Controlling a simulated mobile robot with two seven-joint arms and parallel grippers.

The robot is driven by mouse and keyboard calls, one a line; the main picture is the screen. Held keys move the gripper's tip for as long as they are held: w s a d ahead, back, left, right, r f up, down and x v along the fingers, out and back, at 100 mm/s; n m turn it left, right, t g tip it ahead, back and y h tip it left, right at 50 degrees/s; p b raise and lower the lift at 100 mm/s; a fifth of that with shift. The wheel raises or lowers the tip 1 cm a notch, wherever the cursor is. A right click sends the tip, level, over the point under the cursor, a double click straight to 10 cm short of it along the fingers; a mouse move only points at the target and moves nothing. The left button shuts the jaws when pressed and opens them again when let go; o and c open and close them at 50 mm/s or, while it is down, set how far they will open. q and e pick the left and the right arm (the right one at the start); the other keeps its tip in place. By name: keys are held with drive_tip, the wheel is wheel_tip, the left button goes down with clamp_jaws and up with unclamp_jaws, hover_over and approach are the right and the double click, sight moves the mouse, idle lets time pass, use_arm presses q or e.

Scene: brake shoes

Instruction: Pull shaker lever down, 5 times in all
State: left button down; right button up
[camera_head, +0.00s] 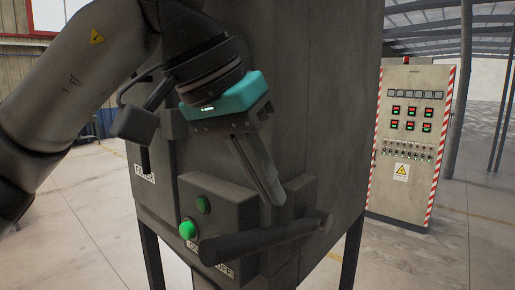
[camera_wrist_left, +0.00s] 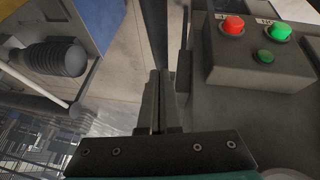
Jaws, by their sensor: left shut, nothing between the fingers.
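A thick dark bar (camera_head: 260,241), which looks like the shaker lever's handle, sticks out low on the front of the grey machine (camera_head: 320,110). It slopes slightly up to the right. My left gripper (camera_head: 274,197) comes down from the upper left, its fingers together and empty. Its tips end just above the bar in the picture; I cannot tell whether they touch it. In the left wrist view the closed fingers (camera_wrist_left: 158,90) point up the picture, beside the control box. My right gripper is not in view.
A control box (camera_head: 222,192) with a lit green button (camera_head: 188,230) is close beside my left gripper; its red button (camera_wrist_left: 233,25) shows in the left wrist view. A ribbed black grip (camera_wrist_left: 48,60) is at that view's left. An electrical cabinet (camera_head: 408,140) stands at the right.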

use_arm(q)
drive_tip(key=shift+s+f, duration=0.35)
drive_tip(key=shift+f, duration=0.5)
drive_tip(key=shift+a, duration=0.1)
